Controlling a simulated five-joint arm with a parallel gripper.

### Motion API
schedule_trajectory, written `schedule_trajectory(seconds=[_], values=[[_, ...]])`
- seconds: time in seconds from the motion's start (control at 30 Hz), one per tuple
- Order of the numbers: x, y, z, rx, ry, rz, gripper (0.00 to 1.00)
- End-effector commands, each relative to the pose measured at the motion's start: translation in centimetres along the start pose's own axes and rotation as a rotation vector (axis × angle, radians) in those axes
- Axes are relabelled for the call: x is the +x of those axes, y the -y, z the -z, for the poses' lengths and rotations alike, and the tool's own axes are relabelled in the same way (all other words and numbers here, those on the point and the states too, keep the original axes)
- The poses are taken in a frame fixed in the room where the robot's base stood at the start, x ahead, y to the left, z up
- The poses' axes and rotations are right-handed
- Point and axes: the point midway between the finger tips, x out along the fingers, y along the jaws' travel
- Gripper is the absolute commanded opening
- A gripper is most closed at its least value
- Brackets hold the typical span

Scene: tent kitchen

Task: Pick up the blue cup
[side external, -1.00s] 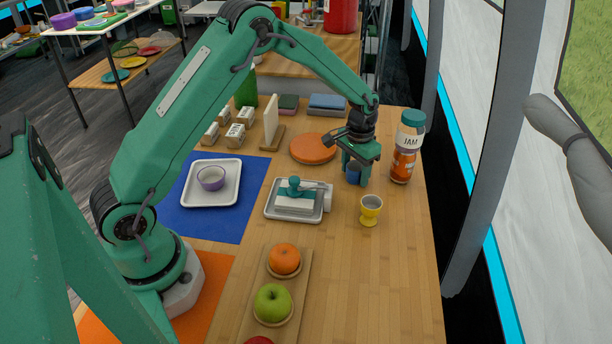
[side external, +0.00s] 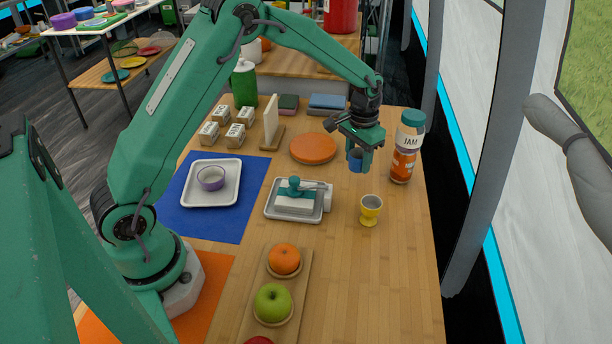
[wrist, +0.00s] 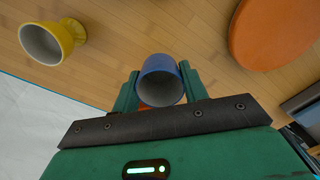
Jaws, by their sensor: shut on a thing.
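The blue cup (side external: 355,158) is held between the fingers of my gripper (side external: 361,162), above the wooden table. In the side view the fingers hide part of it. In the wrist view the blue cup (wrist: 161,80) sits between the two green fingers (wrist: 160,92), its open mouth facing the camera. My gripper is shut on it.
A yellow cup (side external: 370,209) stands nearer the front. An orange disc (side external: 313,148) and a tray with a teal-handled item (side external: 270,213) lie to the left. The table's front right is clear.

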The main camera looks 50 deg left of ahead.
Motion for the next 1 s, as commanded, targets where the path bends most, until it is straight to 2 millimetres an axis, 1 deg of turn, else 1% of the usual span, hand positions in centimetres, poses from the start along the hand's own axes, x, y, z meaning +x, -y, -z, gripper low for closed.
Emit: schedule_trajectory(seconds=[0.03,0.3,0.5,0.7,1.0], values=[[-0.6,-0.9,-0.5,0.006,0.0,0.0,0.21],[-3.4,-5.1,-2.9,0.005,0.0,0.0,0.21],[-5.1,-7.6,-4.3,0.003,0.001,0.0,0.21],[-6.0,-8.9,-5.1,0.002,0.001,0.0,0.21],[-6.3,-9.3,-5.3,0.001,0.002,0.0,0.21]])
